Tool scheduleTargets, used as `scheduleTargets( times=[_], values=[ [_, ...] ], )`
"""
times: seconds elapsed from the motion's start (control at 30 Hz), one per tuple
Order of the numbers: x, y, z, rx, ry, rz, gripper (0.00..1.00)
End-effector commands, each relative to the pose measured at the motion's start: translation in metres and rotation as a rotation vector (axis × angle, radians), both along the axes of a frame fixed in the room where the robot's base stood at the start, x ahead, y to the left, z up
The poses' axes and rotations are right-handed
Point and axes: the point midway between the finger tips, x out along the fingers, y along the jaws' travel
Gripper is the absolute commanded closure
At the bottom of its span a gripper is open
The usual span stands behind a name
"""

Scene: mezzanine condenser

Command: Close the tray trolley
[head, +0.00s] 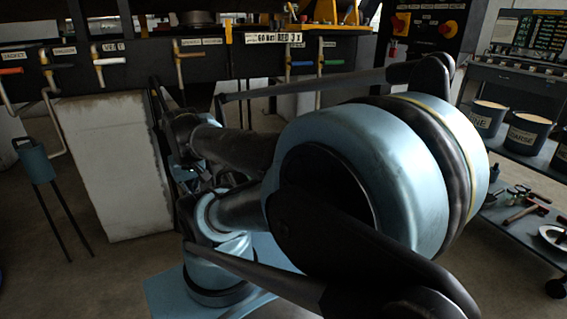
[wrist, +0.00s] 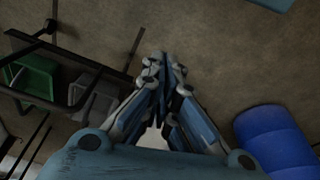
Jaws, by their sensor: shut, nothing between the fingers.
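My gripper (wrist: 163,62) shows in the wrist view, pointing at bare floor, its fingers together with nothing between them. A dark frame (wrist: 42,47) at the left of the wrist view holds a green tray (wrist: 38,77) and a grey tray (wrist: 93,95); it may be the tray trolley, but I cannot be sure. My gripper is to the right of it and apart from it. In the head view my own arm fills the middle, and I cannot make out the gripper there. Whether any tray stands open is not clear.
A blue drum (wrist: 274,143) is at the right of the wrist view. In the head view a wheeled cart (head: 517,215) with labelled buckets (head: 526,133) and tools stands at the right. Floor at the left is partly clear.

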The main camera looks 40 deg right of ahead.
Motion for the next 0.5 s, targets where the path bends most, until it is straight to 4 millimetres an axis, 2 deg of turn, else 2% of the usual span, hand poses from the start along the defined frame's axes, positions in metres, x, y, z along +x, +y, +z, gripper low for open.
scheduleTargets(
  times=[0.07, 0.17, 0.37, 0.5],
  values=[
    [-0.001, -0.002, 0.001, 0.010, -0.002, -0.038, 1.00],
    [0.010, -0.007, 0.007, 0.040, -0.002, -0.136, 1.00],
    [0.046, -0.027, 0.024, 0.141, -0.007, -0.480, 1.00],
    [0.074, -0.049, 0.034, 0.220, -0.011, -0.738, 1.00]
  ],
)
